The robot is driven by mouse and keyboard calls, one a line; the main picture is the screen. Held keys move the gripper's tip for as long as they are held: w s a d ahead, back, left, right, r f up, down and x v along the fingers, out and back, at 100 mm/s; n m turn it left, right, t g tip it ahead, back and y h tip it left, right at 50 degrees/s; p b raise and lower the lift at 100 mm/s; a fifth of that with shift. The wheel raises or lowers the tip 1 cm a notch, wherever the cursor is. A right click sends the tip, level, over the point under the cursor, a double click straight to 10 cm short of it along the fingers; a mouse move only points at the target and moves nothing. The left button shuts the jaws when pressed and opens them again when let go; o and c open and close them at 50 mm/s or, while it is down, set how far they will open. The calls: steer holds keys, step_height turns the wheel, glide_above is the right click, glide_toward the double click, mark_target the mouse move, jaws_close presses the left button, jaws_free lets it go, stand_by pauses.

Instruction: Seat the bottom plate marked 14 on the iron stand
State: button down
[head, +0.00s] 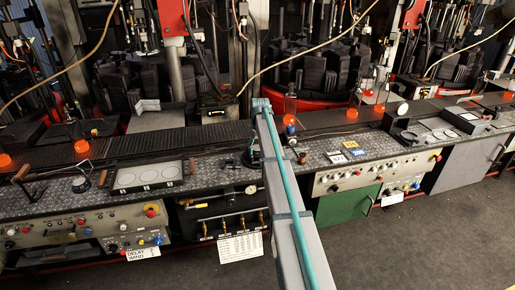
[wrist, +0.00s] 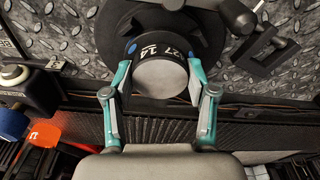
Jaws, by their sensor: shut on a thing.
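The bottom plate (wrist: 160,78) is in the wrist view, a short round piece with a pale face and a dark rim bearing white figures, among them 14. My gripper (wrist: 160,84) is shut on it, one teal-and-grey finger on each side. A wide dark round base, which looks like the iron stand (wrist: 111,30), lies directly behind the plate. Whether the plate touches it cannot be told. In the head view my arm covers most of the gripper area; a small dark part of the stand (head: 251,157) shows left of the arm.
A dark angled bracket (wrist: 264,55) is close right of the stand. A blue knob (wrist: 14,124) and an orange glowing piece (wrist: 45,133) are at left.

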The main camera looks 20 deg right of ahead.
steer(key=shift+c, duration=1.3)
jaws_free()
steer(key=shift+f, duration=0.1)
step_height(320, 180, up, 12)
steer(key=s, duration=0.1)
steer(key=shift+s, duration=0.25)
